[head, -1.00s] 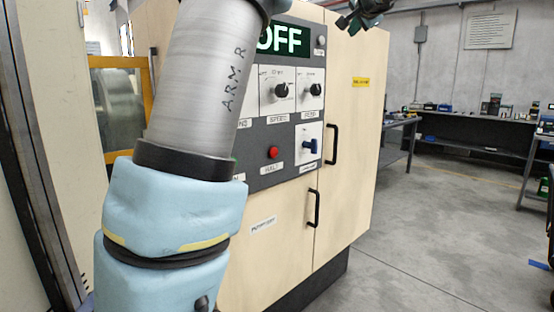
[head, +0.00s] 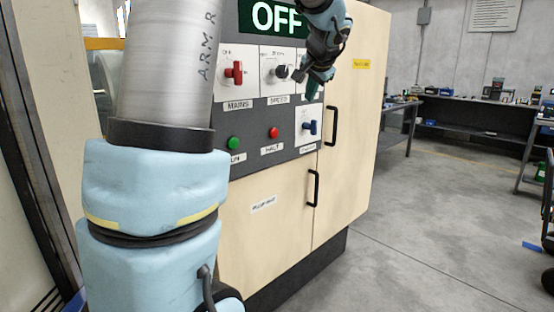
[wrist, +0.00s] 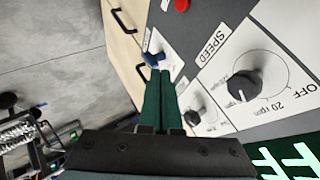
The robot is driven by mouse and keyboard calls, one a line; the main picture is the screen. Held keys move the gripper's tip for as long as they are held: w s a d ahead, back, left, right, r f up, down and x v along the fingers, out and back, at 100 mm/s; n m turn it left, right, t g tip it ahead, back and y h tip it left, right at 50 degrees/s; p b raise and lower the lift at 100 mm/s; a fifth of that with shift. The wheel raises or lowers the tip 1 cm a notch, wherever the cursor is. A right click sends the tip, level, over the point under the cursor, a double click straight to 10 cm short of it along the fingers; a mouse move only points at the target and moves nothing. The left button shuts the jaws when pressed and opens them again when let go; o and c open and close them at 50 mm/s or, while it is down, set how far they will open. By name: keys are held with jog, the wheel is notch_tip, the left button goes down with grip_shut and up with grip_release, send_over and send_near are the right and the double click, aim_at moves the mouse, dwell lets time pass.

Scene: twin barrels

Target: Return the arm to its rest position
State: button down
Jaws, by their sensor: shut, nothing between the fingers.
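My arm (head: 165,70) rises at the left of the head view, with its grey upper link and padded blue joint in front of the cabinet. My gripper (head: 313,92) hangs at the top, in front of the right part of the control panel. Its dark green fingers are together and empty. In the wrist view the gripper (wrist: 156,75) also shows shut, its tips pointing toward the blue switch (wrist: 153,60). Whether the tips touch the panel cannot be told. The gripper covers most of the right-hand knob in the head view; that knob (wrist: 192,117) shows in the wrist view.
The cabinet (head: 265,245) has an OFF display (head: 276,16), a red MAINS switch (head: 234,72), a speed knob (head: 281,72), a green button (head: 233,143), a red HALT button (head: 273,132) and door handles (head: 331,126). Workbenches (head: 470,115) stand behind at right. Floor between is clear.

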jog(key=s+a+f+n+g, duration=0.2)
jog(key=s+a+f, duration=0.3)
jog(key=s+f, duration=0.3)
jog(key=s+a+f+n+g, duration=0.3)
jog(key=s+a+f, duration=0.2)
jog(key=s+f, duration=0.4)
jog(key=s+a+f+n+g+h, duration=0.1)
jog(key=s+a+f+n+g, duration=0.2)
jog(key=s+a+f, duration=0.3)
jog(key=s+f, duration=0.2)
jog(key=s, duration=0.1)
jog(key=shift+s+f, duration=0.25)
jog(key=shift+s, duration=0.05)
jog(key=c, duration=1.6)
grip_release()
